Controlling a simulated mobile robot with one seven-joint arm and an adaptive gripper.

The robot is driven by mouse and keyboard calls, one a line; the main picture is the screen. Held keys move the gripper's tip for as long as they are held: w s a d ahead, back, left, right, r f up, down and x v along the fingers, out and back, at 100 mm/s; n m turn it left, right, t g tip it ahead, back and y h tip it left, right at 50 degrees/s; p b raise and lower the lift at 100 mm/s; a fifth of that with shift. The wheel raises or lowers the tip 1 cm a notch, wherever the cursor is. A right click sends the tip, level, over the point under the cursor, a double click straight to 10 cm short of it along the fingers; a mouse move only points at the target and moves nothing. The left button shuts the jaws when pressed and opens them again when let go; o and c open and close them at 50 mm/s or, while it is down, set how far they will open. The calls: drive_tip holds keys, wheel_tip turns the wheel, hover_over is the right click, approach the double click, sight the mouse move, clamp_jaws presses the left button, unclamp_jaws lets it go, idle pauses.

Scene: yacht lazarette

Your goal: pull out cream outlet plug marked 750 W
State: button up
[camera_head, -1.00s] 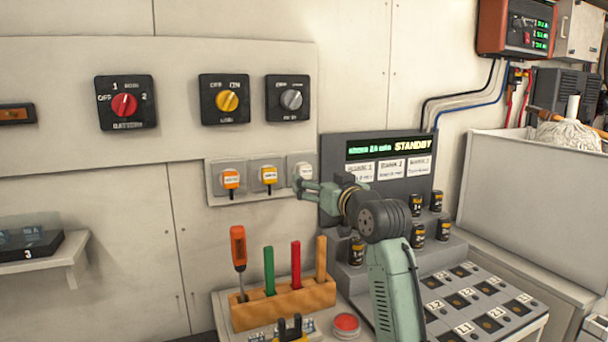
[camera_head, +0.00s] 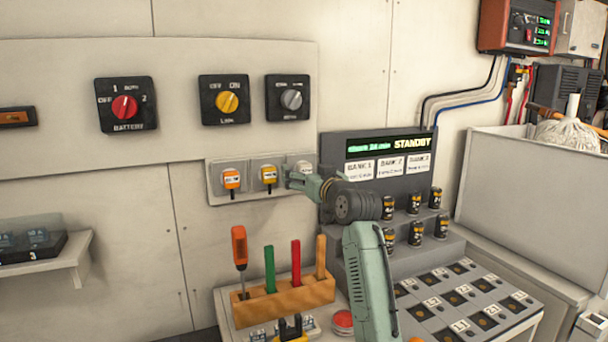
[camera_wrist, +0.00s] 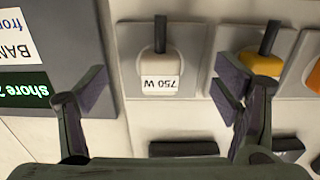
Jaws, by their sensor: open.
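The cream plug (camera_wrist: 160,72) with a white "750 W" label sits in its outlet in the wrist view, label upside down. In the head view this cream plug (camera_head: 304,165) is at the right end of the outlet row, partly hidden by my gripper (camera_head: 296,180). In the wrist view my gripper (camera_wrist: 165,95) is open, one finger on each side of the plug, apart from it. The right finger overlaps the space beside the yellow plug (camera_wrist: 262,65), which is also in the head view (camera_head: 269,175). The orange plug (camera_head: 231,179) is at the left.
The display panel (camera_head: 385,165) stands right of the outlets, beside my left finger in the wrist view. Rotary switches (camera_head: 227,101) are above. A wooden rack (camera_head: 282,304) with upright tool handles stands below. Bare wall lies left of the outlets.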

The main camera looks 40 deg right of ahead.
drive_tip(key=shift+c, duration=0.4)
idle(0.6)
clamp_jaws()
idle(0.9)
drive_tip(key=shift+s, duration=0.1)
drive_tip(key=shift+b+v, duration=1.1)
drive_tip(key=shift+v, duration=1.8)
